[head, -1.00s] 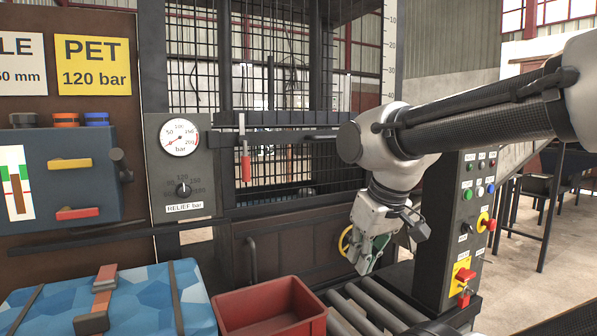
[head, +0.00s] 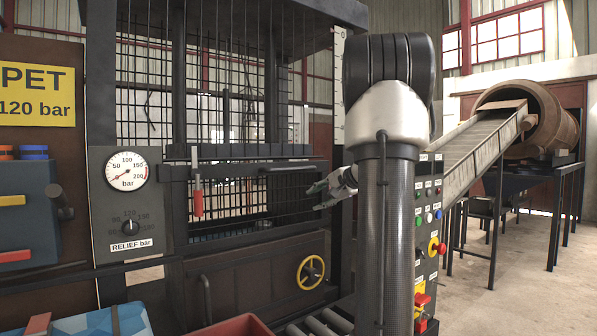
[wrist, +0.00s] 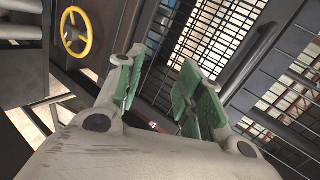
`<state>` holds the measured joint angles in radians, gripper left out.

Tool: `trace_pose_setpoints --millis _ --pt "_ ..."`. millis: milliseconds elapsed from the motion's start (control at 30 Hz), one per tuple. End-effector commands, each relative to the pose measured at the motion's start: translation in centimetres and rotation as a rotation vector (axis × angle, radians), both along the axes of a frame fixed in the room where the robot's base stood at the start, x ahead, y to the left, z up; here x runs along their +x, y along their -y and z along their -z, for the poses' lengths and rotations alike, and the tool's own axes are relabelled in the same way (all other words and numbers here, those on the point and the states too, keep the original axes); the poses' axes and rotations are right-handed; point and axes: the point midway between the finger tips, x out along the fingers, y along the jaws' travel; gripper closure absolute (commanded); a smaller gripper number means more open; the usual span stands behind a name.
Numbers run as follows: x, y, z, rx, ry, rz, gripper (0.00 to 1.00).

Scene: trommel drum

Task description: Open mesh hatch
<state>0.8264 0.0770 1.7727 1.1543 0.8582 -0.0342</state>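The mesh hatch (head: 245,192) is the dark barred panel in the lower front of the press; it appears closed. A red-handled latch (head: 197,190) hangs at its left, and a dark horizontal handle bar (head: 290,169) runs along its upper right. My gripper (head: 320,194) is in front of the hatch's right side, below that bar, partly hidden by my arm. In the wrist view my gripper (wrist: 158,80) has its green-padded fingers apart with nothing between them. The hatch mesh (wrist: 205,38) lies beyond the fingers, and a thick dark bar (wrist: 252,55) shows to their right.
A yellow handwheel (head: 311,272) sits below the hatch. A control post (head: 428,205) with buttons stands right of my arm. A gauge panel (head: 126,225) is at left. A red bin (head: 235,327) and rollers are at the bottom. A drum (head: 540,120) stands at back right.

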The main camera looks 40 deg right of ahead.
Motion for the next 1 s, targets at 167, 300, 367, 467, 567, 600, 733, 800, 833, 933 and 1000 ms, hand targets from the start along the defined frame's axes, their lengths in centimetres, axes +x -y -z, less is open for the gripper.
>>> trace_pose_setpoints --millis 167,300,367,467,567,600,733,800,833,933,1000 --pt "4.6 1.2 -8.4 0.071 0.247 0.081 0.63" --pt "5.8 1.2 -9.3 0.099 0.291 0.103 0.63" --pt "6.5 1.2 -9.2 0.094 0.290 0.102 0.63" --pt "8.1 1.1 -8.8 0.094 0.288 0.101 0.63" --pt "9.8 1.1 -8.4 0.094 0.287 0.101 0.63" --pt "10.5 1.1 -8.3 0.094 0.288 0.101 0.63" --pt "12.0 1.1 -8.0 0.092 0.289 0.102 0.63" --pt "12.5 1.1 -7.9 0.092 0.288 0.101 0.63" --pt "12.7 1.1 -7.8 0.092 0.288 0.101 0.63" --pt "12.9 1.1 -7.8 0.092 0.288 0.101 0.63" --pt "12.8 1.1 -7.8 0.092 0.288 0.102 0.63"
